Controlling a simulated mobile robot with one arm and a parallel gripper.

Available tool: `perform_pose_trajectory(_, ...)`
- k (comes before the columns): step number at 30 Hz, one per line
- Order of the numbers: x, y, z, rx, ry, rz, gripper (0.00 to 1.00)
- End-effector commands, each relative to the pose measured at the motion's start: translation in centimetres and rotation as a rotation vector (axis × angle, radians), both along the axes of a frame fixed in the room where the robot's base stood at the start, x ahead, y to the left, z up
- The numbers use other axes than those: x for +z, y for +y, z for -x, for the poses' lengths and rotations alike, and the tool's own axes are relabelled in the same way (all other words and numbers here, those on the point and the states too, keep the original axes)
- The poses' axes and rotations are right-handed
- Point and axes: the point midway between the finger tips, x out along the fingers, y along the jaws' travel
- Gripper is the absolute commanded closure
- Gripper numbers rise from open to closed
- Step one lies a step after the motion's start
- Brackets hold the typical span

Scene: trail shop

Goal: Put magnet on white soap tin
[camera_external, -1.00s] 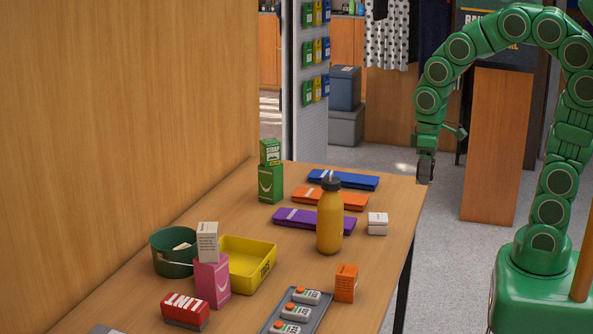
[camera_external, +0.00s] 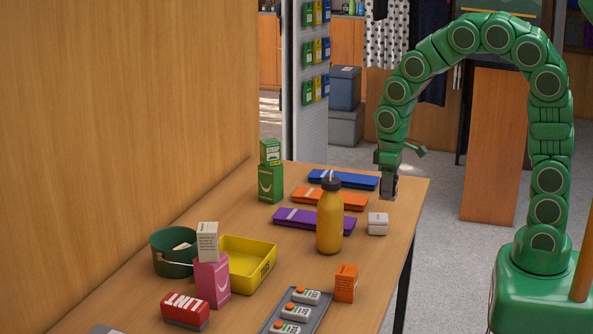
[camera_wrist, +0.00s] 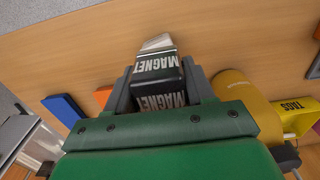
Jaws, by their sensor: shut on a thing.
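The white soap tin (camera_external: 377,223) stands on the wooden table near its right edge, right of the yellow bottle. My gripper (camera_external: 388,190) points down above and slightly behind it in the external view, apart from it. In the wrist view my gripper (camera_wrist: 158,88) is shut on the magnet (camera_wrist: 157,66), a dark box with white "MAGNET" lettering. A white piece of the soap tin (camera_wrist: 157,42) shows just beyond the magnet; most of the tin is hidden there. The magnet is too small to make out clearly in the external view.
A yellow bottle (camera_external: 329,222) stands close left of the tin. Purple (camera_external: 300,219), orange (camera_external: 340,200) and blue (camera_external: 345,180) flat packs lie behind. An orange box (camera_external: 346,283) and a grey tray (camera_external: 277,324) are in front. The table's right edge is near.

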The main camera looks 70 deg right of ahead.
Motion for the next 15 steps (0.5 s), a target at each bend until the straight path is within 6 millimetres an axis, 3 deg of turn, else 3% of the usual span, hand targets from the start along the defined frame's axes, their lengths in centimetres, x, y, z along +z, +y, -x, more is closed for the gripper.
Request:
perform_pose_trajectory(6, -1.8, -0.2, -1.5, 0.000, -0.001, 0.000, 0.82)
perform_pose_trajectory(15, -2.6, -0.3, -2.3, 0.001, -0.002, 0.001, 0.82)
